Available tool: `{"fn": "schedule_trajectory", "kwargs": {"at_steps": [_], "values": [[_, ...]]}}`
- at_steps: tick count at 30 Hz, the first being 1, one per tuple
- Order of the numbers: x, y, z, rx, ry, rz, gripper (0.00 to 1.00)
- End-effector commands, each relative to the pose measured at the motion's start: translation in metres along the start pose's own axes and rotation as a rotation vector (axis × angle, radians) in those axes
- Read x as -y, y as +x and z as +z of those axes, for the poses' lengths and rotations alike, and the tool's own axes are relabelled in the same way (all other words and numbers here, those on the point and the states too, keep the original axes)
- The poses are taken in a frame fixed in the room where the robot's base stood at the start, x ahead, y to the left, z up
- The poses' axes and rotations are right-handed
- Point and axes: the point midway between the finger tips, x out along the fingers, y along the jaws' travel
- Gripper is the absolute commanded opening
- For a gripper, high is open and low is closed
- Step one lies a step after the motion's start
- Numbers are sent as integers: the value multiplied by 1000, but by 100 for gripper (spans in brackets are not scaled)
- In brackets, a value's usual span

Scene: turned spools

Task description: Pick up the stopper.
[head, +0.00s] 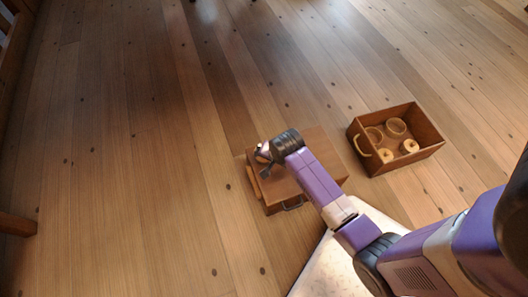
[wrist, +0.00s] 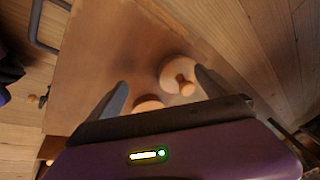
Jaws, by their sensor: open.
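A pale wooden round piece with a small knob on top, which looks like the stopper (wrist: 178,72), sits on a brown wooden surface in the wrist view, just inside the right fingertip. A second pale round piece (wrist: 148,103) is near the gripper's base, mostly hidden by it. My gripper (wrist: 160,77) is open above the surface, with the fingers apart and nothing held. In the head view my gripper (head: 263,160) is over the left end of a low wooden box (head: 322,158); the stopper cannot be made out there.
A wooden crate (head: 430,155) with a rope handle stands on the floor to the right, holding two ring-like pieces and two pale round pieces. A pale mat (head: 335,272) lies in front of the box. The plank floor (head: 120,150) to the left is clear.

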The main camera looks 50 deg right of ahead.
Motion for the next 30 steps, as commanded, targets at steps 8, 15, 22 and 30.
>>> {"fn": "schedule_trajectory", "kwargs": {"at_steps": [8, 15, 22, 30], "values": [[38, -10, -36, 127, 290, 173, 96], [48, -21, -43, 193, 426, 278, 96], [42, 0, -37, 199, 437, 290, 96], [42, 17, -35, 197, 435, 287, 96]]}}
